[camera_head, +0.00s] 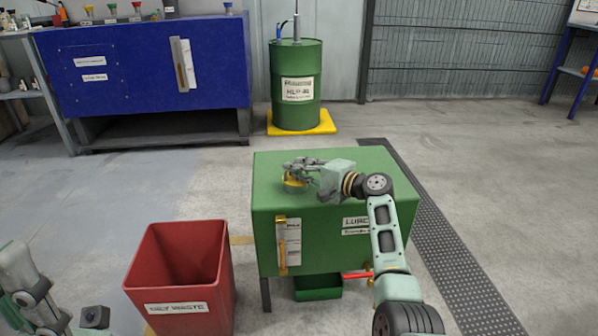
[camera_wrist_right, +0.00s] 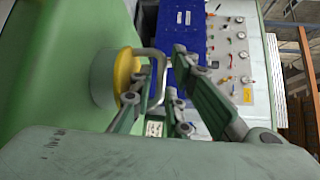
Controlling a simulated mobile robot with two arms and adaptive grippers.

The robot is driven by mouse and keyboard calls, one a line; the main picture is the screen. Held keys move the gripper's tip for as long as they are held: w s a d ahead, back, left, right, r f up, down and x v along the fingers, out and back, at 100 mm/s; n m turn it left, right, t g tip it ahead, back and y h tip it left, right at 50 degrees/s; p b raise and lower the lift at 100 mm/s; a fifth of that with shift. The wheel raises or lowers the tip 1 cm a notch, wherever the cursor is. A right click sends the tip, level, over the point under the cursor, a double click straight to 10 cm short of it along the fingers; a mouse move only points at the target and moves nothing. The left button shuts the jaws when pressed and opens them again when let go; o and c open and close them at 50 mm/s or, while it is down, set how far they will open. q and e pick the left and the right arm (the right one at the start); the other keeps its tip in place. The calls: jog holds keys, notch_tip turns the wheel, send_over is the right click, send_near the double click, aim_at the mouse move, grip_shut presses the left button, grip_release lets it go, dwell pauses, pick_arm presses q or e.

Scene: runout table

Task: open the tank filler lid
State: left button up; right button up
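The green tank (camera_head: 330,200) stands in the middle of the head view. Its filler lid (camera_head: 294,182) is a small yellow cap on the top, toward the left, and looks closed. In the right wrist view the yellow lid (camera_wrist_right: 127,72) is at the left, with a grey bent handle (camera_wrist_right: 160,66) on it. My right gripper (camera_head: 298,167) is at the lid, its fingers apart around the handle. Whether a finger touches the lid or handle is unclear. My left arm shows at the lower left; its fingers are not in view.
A red waste bin (camera_head: 180,255) stands left of the tank. A green drip tray (camera_head: 318,288) lies below the tank. A green drum (camera_head: 297,85) on a yellow base and a blue bench (camera_head: 150,70) are behind. A floor grate (camera_head: 440,240) runs right of the tank.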

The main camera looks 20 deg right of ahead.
grip_shut()
dwell(0.3)
